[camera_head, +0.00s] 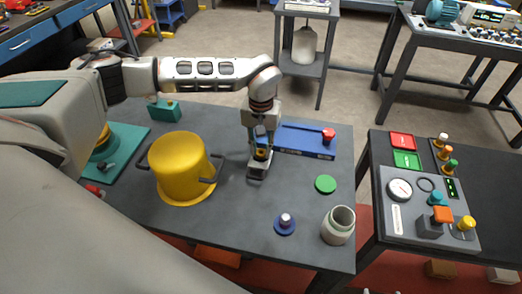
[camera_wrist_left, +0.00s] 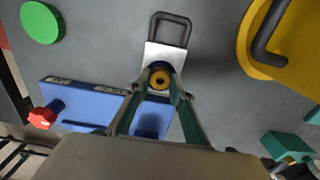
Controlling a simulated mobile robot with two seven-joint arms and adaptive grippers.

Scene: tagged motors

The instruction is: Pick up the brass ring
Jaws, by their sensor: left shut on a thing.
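The brass ring (camera_wrist_left: 160,79) shows in the left wrist view as a small gold ring with a dark centre, between the fingertips of my left gripper (camera_wrist_left: 158,88). It lies over a pale plate (camera_wrist_left: 151,54) with a dark loop handle. In the head view my left gripper (camera_head: 262,146) points down at the plate (camera_head: 257,171), with the ring (camera_head: 262,154) low between its fingers. The gripper is shut on the ring. I cannot tell whether the ring still touches the plate. My right gripper is not in view.
A yellow pot (camera_head: 178,165) with dark handles stands left of the gripper. A green disc (camera_head: 325,184), a blue disc (camera_head: 285,225) with a knob and a pale jar (camera_head: 339,226) stand at the front right.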

